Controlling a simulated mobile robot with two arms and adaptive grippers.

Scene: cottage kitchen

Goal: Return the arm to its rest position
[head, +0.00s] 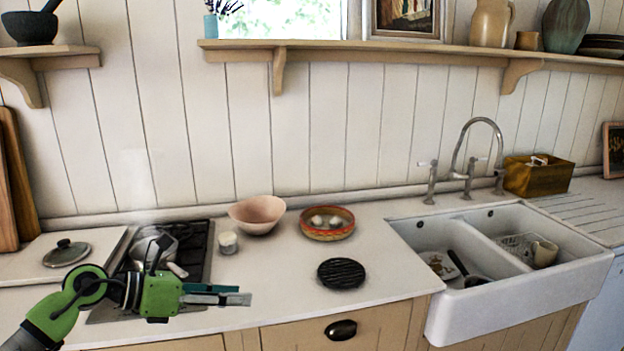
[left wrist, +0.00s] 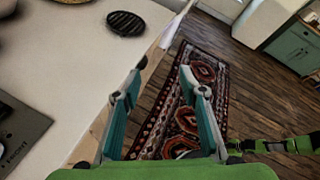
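My left gripper (head: 218,295) is over the counter's front edge, in front of the stove, pointing right in the head view. In the left wrist view its two teal and grey fingers (left wrist: 162,85) stand apart with nothing between them. The floor and a patterned rug show beyond the gap. A green and black arm part, apparently of my right arm, shows at the lower right of the left wrist view. Whether its gripper is open or shut is not clear there. The head view does not show the right gripper.
The stove (head: 195,262) with a metal pot (head: 155,243) is behind my left arm. A pink bowl (head: 257,213), a white candle-like cup (head: 228,242), a patterned bowl (head: 327,222) and a black trivet (head: 341,273) stand on the counter. The sink (head: 470,300) is right.

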